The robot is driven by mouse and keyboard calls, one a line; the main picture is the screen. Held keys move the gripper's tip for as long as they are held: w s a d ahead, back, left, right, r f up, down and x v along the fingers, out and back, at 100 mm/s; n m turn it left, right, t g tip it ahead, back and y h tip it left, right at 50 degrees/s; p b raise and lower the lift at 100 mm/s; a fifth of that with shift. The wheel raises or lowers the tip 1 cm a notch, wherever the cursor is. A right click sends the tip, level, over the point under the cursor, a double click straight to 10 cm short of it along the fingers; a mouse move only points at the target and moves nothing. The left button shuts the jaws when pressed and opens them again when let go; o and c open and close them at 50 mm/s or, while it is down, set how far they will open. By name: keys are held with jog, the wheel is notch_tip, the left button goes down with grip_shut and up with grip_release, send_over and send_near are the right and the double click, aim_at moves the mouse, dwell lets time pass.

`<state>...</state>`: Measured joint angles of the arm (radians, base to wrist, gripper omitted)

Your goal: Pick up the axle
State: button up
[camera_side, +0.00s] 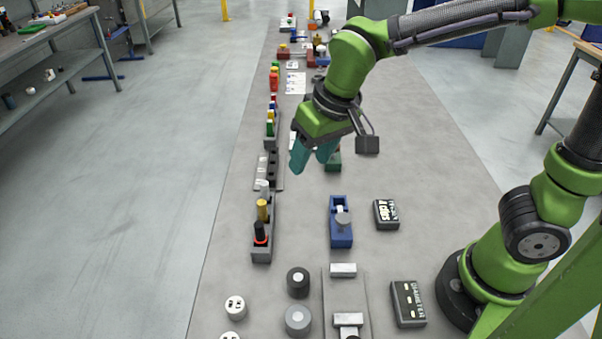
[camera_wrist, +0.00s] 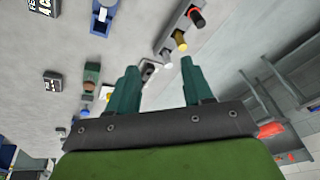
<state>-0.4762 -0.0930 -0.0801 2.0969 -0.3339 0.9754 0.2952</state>
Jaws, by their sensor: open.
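My gripper (camera_side: 311,160) is open and points down over the middle of the bench, its two teal fingers apart. In the wrist view the fingers of my gripper (camera_wrist: 160,66) have no object clearly held between them. No piece is plainly recognisable as the axle. A grey holder (camera_side: 262,254) nearer the side camera carries a black peg with a red ring (camera_side: 260,232), a yellow peg (camera_side: 262,210) and a grey peg (camera_side: 264,187). In the wrist view the grey peg (camera_wrist: 167,59) and yellow peg (camera_wrist: 180,41) appear just beyond the fingertips.
A dark slotted rack (camera_side: 273,168) stands left of my gripper. A green block (camera_side: 333,163) is partly hidden behind the fingers. A blue carrier (camera_side: 341,236) holds a grey cylinder. Black labelled boxes (camera_side: 386,214) lie at right. Bare bench lies between the rows.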

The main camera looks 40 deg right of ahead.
aim_at(265, 184)
jog(key=w+a+m+h, duration=0.2)
jog(key=w+a, duration=0.1)
jog(key=w, duration=0.4)
jog(key=shift+t, duration=0.3)
jog(key=x, duration=1.7)
jog(key=shift+d, duration=0.15)
grip_shut()
